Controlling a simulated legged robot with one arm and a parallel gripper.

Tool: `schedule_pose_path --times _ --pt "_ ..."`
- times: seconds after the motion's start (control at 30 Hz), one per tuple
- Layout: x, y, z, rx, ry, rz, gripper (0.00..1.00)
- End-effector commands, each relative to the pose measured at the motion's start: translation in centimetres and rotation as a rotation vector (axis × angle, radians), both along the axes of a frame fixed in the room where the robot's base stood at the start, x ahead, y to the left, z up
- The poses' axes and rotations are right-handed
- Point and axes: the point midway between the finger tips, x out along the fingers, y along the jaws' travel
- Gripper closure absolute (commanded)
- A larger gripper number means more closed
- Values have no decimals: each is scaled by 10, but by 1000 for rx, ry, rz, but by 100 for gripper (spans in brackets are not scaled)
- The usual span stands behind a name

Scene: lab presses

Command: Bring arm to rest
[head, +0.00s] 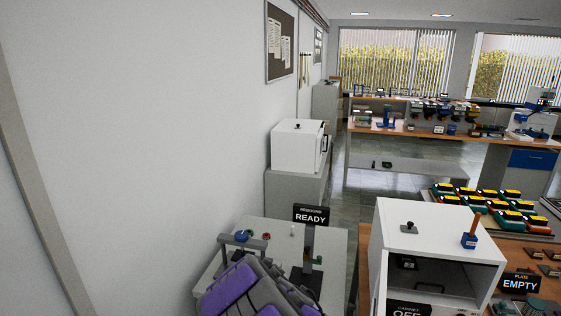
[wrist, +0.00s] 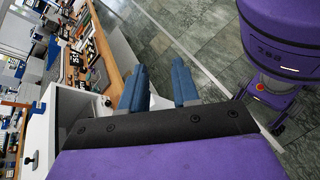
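My gripper (wrist: 160,85) shows in the wrist view with its two blue fingers spread apart. It is open, with nothing between the fingers, and the tiled floor shows past them. The edge of a wooden bench (wrist: 112,78) lies just left of the fingers; I cannot tell whether they touch anything. In the head view my purple and grey arm is at the bottom centre, in front of a light grey table (head: 335,262). The gripper itself cannot be made out there.
A READY sign (head: 311,215) stands on the grey table. An open-fronted white cabinet (head: 425,235) is close on the right, with a blue block with a handle (head: 470,238) on top. An EMPTY plate sign (head: 521,283) is beside it. A white wall (head: 150,130) fills the left. Tiled floor (wrist: 188,50) is open.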

Motion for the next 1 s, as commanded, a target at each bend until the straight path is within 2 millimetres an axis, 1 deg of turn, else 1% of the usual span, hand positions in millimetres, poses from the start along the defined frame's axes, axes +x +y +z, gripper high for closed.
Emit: schedule_pose_path --times 0.03,0.2,0.3,0.4,0.63,0.8,1.0 --pt "-11 -8 2 31 -35 -46 70" --pt "-44 -24 7 149 -153 -176 70" --pt "-65 -29 7 221 -217 -248 70" --pt "-84 -29 4 293 -283 -313 70" --pt "-126 -14 -5 460 -423 -445 70" --pt "-153 4 -14 590 -525 -519 70" --pt "-176 24 -22 709 -612 -574 70"
